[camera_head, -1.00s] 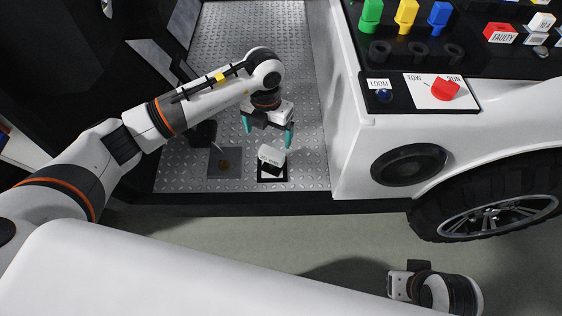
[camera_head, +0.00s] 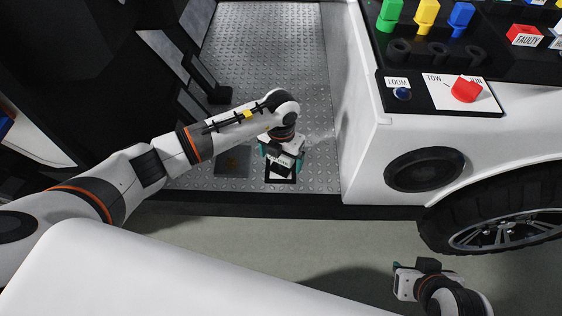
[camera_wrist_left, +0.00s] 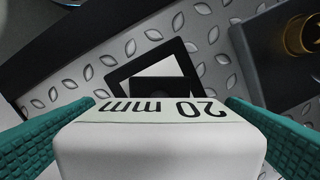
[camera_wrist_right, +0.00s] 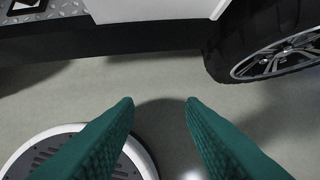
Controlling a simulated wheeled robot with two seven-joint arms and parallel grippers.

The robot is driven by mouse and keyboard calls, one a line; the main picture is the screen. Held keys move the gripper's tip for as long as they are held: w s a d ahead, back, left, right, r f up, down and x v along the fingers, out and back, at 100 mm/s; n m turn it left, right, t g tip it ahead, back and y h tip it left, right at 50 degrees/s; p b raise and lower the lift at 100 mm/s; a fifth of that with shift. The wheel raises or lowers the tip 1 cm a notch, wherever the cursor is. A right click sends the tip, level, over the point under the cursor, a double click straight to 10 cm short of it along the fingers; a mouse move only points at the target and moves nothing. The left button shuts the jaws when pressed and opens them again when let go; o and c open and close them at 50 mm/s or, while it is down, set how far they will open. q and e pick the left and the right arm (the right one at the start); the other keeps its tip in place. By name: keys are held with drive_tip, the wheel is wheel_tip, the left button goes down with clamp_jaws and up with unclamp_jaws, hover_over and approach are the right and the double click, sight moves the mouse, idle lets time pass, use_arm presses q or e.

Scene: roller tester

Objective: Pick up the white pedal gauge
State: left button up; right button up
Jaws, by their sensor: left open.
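The white pedal gauge (camera_wrist_left: 160,148), a white block marked "20 mm", stands between the teal fingers of my left gripper (camera_wrist_left: 160,115) in the left wrist view. The fingers are open on either side of it; I cannot tell whether either touches it. In the head view my left gripper (camera_head: 281,156) is low over the diamond-plate floor and mostly hides the gauge. A black-bordered white square (camera_head: 283,175) lies just under it. My right gripper (camera_wrist_right: 160,100) is open and empty, over the grey ground outside the vehicle.
A grey plate with a brass-coloured round piece (camera_head: 232,162) lies to the left of the square. The white vehicle wall (camera_head: 355,120) rises close on the right. The floor's front edge (camera_head: 300,203) is near. A tyre (camera_head: 500,215) stands further right.

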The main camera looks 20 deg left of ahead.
use_arm(q)
drive_tip(key=c, duration=1.3)
